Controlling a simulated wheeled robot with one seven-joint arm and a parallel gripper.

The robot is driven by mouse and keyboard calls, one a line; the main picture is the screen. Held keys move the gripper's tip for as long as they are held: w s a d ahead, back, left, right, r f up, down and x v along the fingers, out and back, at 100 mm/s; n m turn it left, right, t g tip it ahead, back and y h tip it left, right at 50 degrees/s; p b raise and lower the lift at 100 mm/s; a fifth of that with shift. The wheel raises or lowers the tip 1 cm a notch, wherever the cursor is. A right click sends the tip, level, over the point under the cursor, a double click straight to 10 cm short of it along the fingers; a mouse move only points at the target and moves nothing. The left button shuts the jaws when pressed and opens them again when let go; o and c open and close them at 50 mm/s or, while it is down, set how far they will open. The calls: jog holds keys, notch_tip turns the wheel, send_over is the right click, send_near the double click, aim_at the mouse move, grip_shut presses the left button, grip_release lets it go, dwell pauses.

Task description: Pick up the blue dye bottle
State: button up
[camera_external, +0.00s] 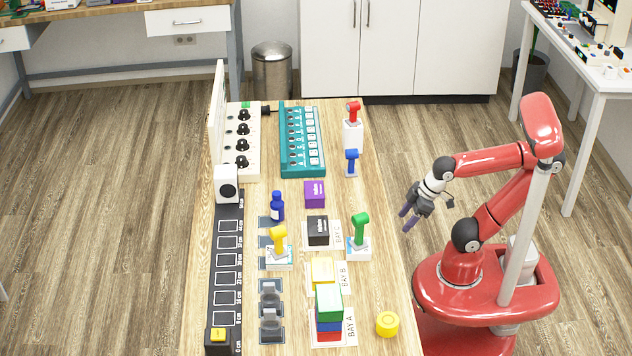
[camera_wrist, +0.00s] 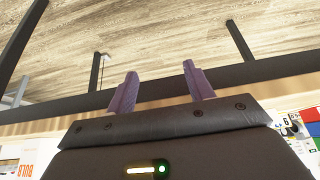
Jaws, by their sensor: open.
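The blue dye bottle (camera_external: 277,208) is a small dark blue bottle with a pale label. It stands upright on a dark pad near the middle of the table (camera_external: 385,270) in the external view, just right of the long black strip. My gripper (camera_external: 406,218) is off the right side of the table, well apart from the bottle. Its two purple fingers are spread and empty. In the wrist view the gripper (camera_wrist: 157,85) shows its fingers apart with nothing between them. The bottle does not show in the wrist view.
A black strip (camera_external: 226,270) lies left; stacked blocks (camera_external: 329,305) stand in front.

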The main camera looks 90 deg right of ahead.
jog(key=shift+o, duration=1.2)
notch_tip(320, 180, up, 19)
jog(key=w+r+n+y+b, duration=0.1)
jog(key=w+r+n+b, duration=0.3)
jog(key=w, duration=1.5)
jog(key=y+b, duration=0.1)
jog(key=y, duration=0.1)
send_near(277, 203)
jog(key=shift+w+f+n, duration=0.15)
jog(key=shift+f, duration=0.65)
jog(key=shift+w+f+n, duration=0.15)
jog(key=shift+f, duration=0.65)
jog(key=shift+t+h, duration=0.3)
jog(key=b+x, duration=0.1)
jog(key=x, duration=0.7)
jog(key=shift+d, duration=0.2)
